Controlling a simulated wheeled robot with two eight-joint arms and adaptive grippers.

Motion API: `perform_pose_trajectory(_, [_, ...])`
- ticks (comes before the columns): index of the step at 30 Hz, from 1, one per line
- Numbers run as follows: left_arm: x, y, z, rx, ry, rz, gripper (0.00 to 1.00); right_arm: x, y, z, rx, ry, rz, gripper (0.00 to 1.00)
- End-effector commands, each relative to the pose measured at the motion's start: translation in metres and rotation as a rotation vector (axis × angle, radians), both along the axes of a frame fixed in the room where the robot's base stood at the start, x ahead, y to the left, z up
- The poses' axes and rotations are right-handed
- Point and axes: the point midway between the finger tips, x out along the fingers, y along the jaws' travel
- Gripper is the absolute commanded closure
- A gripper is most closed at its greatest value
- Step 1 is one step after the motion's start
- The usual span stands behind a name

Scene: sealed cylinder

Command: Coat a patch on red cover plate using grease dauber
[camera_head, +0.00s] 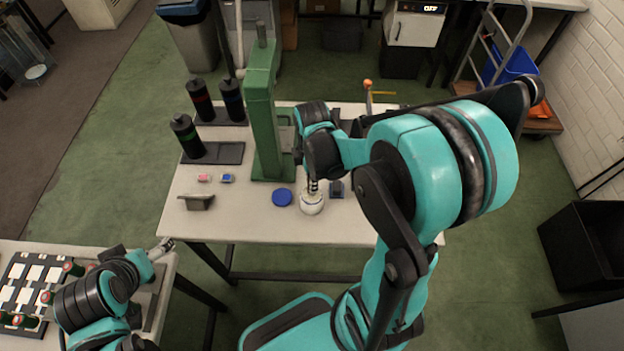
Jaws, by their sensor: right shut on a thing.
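My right gripper (313,180) points down over the white pot (311,204) near the table's front edge. It is shut on a thin dark tool, seemingly the grease dauber, mostly hidden by the gripper; its lower end is at the pot's mouth. I cannot tell whether it is inside. A black cylinder with a red band (200,100) stands at the back left of the table. I cannot make out a red cover plate for certain. My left gripper (162,248) is at the side table, lower left; its fingers are too small to read.
A green press (262,120) stands mid-table. A blue disc (282,197) lies left of the pot. Blue-banded (232,100) and green-banded (187,138) cylinders stand behind. My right arm hides the table's right side.

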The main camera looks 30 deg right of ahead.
Motion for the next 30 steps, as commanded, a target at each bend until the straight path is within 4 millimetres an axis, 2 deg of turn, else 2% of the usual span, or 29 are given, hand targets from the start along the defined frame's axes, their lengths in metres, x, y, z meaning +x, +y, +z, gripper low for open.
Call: perform_pose_trajectory(30, [0.0, 0.0, -0.0086, 0.0, 0.0, 0.0, 0.17, 0.0, 0.0, -0.0096, 0.0, 0.0, 0.0, 1.0])
